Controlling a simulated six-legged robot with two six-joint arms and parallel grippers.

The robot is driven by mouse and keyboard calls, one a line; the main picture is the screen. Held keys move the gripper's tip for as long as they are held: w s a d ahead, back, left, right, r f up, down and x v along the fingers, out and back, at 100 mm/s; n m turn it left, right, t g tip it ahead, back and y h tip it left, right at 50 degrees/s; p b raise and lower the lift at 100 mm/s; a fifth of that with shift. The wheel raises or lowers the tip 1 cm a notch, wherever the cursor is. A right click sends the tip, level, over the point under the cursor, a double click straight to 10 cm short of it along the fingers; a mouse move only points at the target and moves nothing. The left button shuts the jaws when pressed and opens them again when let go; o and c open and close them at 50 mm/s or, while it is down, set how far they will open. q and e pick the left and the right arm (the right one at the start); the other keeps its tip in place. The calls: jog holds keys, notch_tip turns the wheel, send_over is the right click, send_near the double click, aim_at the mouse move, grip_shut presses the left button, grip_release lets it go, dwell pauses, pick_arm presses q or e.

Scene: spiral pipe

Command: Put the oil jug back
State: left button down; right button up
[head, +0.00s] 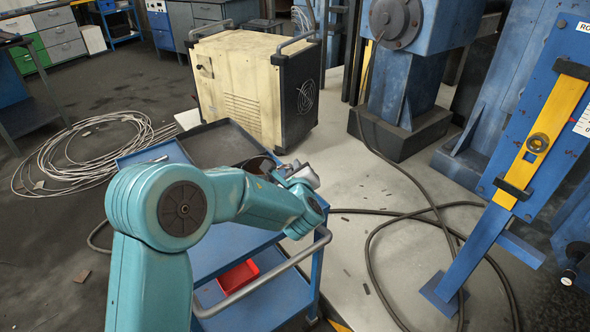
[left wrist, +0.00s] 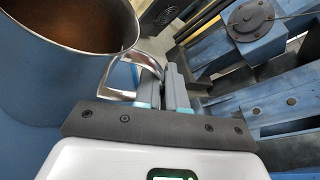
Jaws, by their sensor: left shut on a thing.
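The oil jug (left wrist: 75,65) is a metal can with a brown inside and a bent metal handle (left wrist: 112,80). In the left wrist view it fills the upper left and my left gripper (left wrist: 165,88) is shut on its handle. In the head view, the jug's brown opening (head: 260,165) shows behind my left arm, over the blue cart (head: 222,252). The rest of the jug is hidden there by the arm. My left gripper (head: 303,176) is also partly hidden. I cannot tell whether the jug touches the cart. My right gripper is not in view.
A dark tray (head: 218,143) lies on the cart's far side, and a red bin (head: 238,276) sits on its lower shelf. A cream machine cabinet (head: 240,85) stands behind. Hoses (head: 395,212) lie on the floor at right, coiled cable (head: 70,160) at left.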

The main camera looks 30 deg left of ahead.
pick_arm(q)
jog(key=shift+f, duration=0.1)
jog(key=c, duration=1.1)
grip_release()
jog(key=b+v, duration=0.1)
jog(key=v, duration=1.5)
jog(key=shift+s, duration=0.1)
jog(key=shift+d, duration=0.1)
